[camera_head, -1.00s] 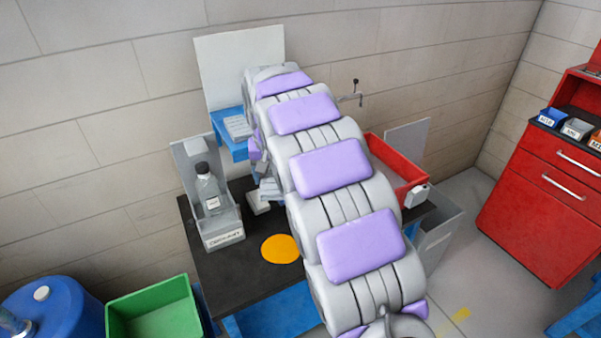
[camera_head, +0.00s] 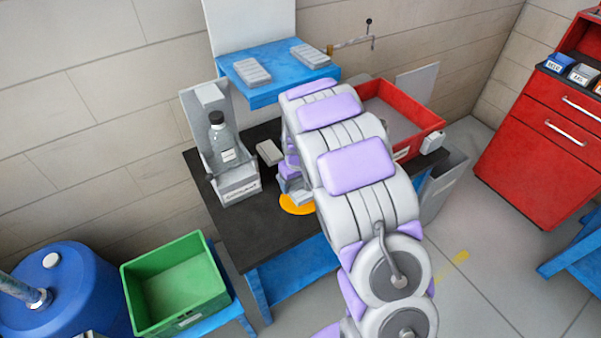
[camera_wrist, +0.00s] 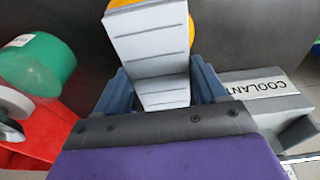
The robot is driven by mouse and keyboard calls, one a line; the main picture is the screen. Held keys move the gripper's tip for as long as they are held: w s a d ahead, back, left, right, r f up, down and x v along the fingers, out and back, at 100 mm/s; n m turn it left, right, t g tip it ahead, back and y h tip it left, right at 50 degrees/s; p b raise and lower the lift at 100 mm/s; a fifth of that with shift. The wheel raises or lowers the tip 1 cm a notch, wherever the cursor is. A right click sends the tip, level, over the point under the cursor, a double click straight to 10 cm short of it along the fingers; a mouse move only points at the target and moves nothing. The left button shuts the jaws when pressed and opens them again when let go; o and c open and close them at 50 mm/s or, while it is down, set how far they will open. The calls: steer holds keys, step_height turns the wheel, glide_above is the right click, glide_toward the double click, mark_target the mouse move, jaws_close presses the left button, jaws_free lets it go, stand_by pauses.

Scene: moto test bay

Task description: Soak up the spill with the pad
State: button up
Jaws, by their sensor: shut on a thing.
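My gripper (camera_head: 294,190) is shut on a grey ribbed pad (camera_head: 301,198), low over the black bench top. The pad (camera_wrist: 163,92) sits between the two blue-grey fingers in the wrist view. The spill is an orange-yellow round patch (camera_head: 292,208) on the bench, partly hidden by the pad and my arm. In the wrist view the spill (camera_wrist: 192,32) shows behind the pad. I cannot tell whether the pad touches it. Another grey pad (camera_head: 270,152) lies on the bench behind the spill. Two more pads (camera_head: 252,71) (camera_head: 310,56) lie on the blue shelf.
A coolant bottle (camera_head: 221,140) stands in a grey labelled holder (camera_head: 239,190) left of the spill. A red bin (camera_head: 425,118) stands to the right. A green cylinder (camera_wrist: 40,62) shows in the wrist view. A green crate (camera_head: 176,282) and blue drum (camera_head: 58,290) stand front left.

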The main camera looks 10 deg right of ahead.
mark_target(296, 193)
steer(key=shift+a+f, duration=0.3)
steer(key=shift+f, duration=0.4)
steer(key=d+f, duration=0.1)
steer(key=d+f+b, duration=0.1)
steer(key=d+f, duration=0.1)
steer(key=shift+d+f, duration=0.1)
steer(key=shift+d, duration=0.2)
steer(key=shift+a+f+b, duration=0.1)
steer(key=shift+f+b, duration=0.1)
steer(key=shift+b, duration=0.1)
steer(key=shift+a+f, duration=0.2)
steer(key=shift+a, duration=1.35)
steer(key=shift+d+f, duration=0.1)
steer(key=shift+d, duration=1.3)
steer(key=shift+a+f, duration=0.25)
steer(key=shift+a, duration=0.9)
steer(key=shift+d+f, duration=0.15)
steer(key=shift+d, duration=0.9)
steer(key=shift+a, duration=0.9)
steer(key=shift+d, duration=0.7)
steer(key=shift+a, duration=0.55)
steer(key=shift+d, duration=0.1)
